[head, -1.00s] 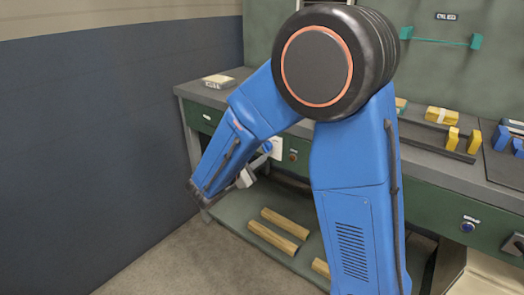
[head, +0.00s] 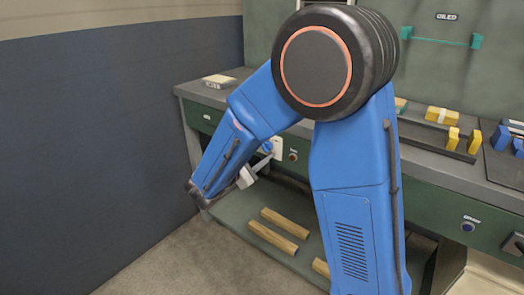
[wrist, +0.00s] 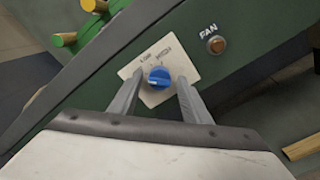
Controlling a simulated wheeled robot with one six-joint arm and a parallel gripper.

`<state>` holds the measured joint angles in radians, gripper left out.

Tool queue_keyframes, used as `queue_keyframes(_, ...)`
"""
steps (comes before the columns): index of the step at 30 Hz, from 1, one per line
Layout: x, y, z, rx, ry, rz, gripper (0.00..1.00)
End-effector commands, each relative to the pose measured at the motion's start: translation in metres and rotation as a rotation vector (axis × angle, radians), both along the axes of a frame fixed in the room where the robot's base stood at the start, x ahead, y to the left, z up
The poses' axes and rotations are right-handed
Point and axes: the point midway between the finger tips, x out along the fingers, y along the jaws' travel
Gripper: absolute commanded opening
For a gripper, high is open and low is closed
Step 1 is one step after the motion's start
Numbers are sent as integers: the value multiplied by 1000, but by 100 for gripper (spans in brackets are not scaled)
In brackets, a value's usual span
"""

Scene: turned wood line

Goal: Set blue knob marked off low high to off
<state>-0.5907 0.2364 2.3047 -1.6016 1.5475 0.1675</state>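The blue knob (wrist: 159,77) sits on a pale plate (wrist: 155,98) on the green bench front in the wrist view. The plate shows small lettering that seems to read low and high; no off mark is legible. A faint light mark shows on the knob, but its setting is too small to tell. My gripper (wrist: 161,80) is open, with one finger on each side of the knob; I cannot tell whether either touches it. The head view shows the knob (head: 266,146) small, just beyond my gripper (head: 259,163).
An orange-brown button marked FAN (wrist: 216,45) is right of the plate. Another blue knob (head: 467,227) is farther right on the bench front. Wooden bars (head: 272,237) lie on the lower shelf. Yellow and blue blocks stand on the bench top (head: 433,152).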

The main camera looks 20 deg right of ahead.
Motion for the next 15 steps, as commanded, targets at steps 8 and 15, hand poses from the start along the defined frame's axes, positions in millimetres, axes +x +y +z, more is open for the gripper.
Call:
queue_keyframes(8, 0, 0, 1, 1, -2, -1, 46)
queue_keyframes(15, -8, 12, 1, 1, -3, 2, 46)
